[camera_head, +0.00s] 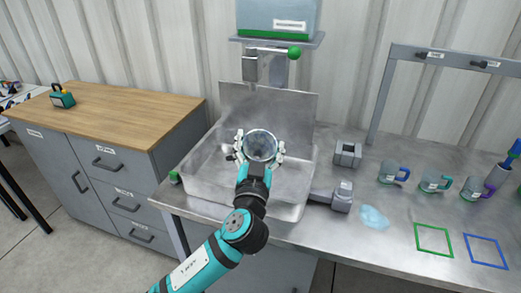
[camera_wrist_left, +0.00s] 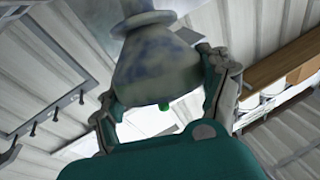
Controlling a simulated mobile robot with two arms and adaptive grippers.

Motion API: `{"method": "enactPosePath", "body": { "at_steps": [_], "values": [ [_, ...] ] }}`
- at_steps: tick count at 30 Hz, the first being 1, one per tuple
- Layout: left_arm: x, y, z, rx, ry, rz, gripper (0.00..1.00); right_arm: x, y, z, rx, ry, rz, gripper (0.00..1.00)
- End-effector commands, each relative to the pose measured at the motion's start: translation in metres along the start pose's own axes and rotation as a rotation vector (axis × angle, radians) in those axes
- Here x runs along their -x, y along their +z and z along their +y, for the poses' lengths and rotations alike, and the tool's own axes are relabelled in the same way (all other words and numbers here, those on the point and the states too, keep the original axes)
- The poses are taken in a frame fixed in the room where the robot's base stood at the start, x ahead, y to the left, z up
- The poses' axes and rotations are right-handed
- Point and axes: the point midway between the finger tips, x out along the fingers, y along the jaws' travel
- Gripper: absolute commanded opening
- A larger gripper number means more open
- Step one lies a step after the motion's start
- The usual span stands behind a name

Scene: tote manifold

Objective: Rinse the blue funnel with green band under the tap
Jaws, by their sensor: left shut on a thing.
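The funnel (camera_head: 262,147) is in my left gripper (camera_head: 259,152), over the sink (camera_head: 200,180). In the head view its round, greyish opening faces up toward the camera. In the left wrist view the funnel (camera_wrist_left: 158,62) looks pale blue-grey with darker mottled patches, and the fingers (camera_wrist_left: 165,85) close on its sides. The tap (camera_head: 262,68) is on the wall behind the sink, beyond the funnel, with a green ball knob (camera_head: 295,52). I see no water stream. My right gripper is not in view.
A blue tank (camera_head: 278,18) is above the tap. Right of the sink are a grey block (camera_head: 347,153), a grey fixture (camera_head: 341,196), a light-blue patch (camera_head: 374,217), several mugs (camera_head: 392,173), and green (camera_head: 434,253) and blue square outlines. A wood-topped cabinet (camera_head: 120,115) stands left.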

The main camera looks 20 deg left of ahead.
Motion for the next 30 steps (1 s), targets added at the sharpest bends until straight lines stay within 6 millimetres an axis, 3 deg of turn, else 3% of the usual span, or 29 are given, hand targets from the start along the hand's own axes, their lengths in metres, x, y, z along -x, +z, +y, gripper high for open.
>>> {"method": "enactPosePath", "body": {
  "at_steps": [23,30],
  "values": [
    [-0.069,0.032,-0.021,-0.002,-0.001,0.0,0.5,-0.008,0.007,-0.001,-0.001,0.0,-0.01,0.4],
    [-0.089,0.044,-0.027,0.002,-0.002,0.0,0.5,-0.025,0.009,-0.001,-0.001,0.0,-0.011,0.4]
  ]
}}
